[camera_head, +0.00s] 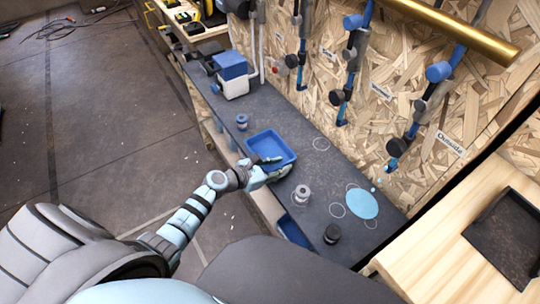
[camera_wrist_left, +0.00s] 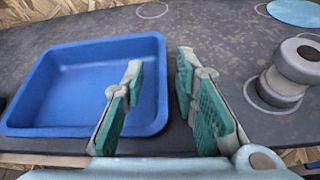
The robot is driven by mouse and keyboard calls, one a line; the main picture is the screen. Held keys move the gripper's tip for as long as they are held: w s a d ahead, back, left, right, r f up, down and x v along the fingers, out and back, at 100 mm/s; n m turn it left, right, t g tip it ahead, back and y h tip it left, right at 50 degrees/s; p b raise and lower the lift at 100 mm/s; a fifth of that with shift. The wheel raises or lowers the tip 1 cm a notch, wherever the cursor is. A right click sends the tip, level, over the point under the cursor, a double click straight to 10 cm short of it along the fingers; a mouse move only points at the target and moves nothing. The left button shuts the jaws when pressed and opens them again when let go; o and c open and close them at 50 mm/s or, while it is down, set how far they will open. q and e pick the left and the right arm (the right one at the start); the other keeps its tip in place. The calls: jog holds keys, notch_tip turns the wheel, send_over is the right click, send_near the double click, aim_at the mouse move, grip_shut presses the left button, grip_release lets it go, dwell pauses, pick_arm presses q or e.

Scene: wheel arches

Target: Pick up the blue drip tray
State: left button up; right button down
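The blue drip tray (camera_head: 268,145) is a shallow, empty, square tray lying flat on the dark bench top. It also shows in the left wrist view (camera_wrist_left: 72,88), on the left side. My left gripper (camera_head: 275,166) is at the tray's near right edge. In the left wrist view, the gripper (camera_wrist_left: 159,64) is open, with green-padded fingers. One finger overlaps the inside of the tray and the other is outside its right wall, so the wall lies between them. Contact with the tray cannot be told. My right gripper is not in view.
A grey spool-shaped part (camera_head: 302,194) stands right of the left gripper, close to it in the wrist view (camera_wrist_left: 289,75). A black knob-like part (camera_head: 332,234), a light blue disc (camera_head: 362,204) and a blue-and-white box (camera_head: 232,75) are on the bench (camera_head: 300,160). A chipboard wall (camera_head: 385,90) rises behind.

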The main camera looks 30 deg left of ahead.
pick_arm(q)
jog(key=shift+r, duration=0.1)
grip_shut()
notch_tip(320, 180, up, 20)
jog(key=p, duration=1.3)
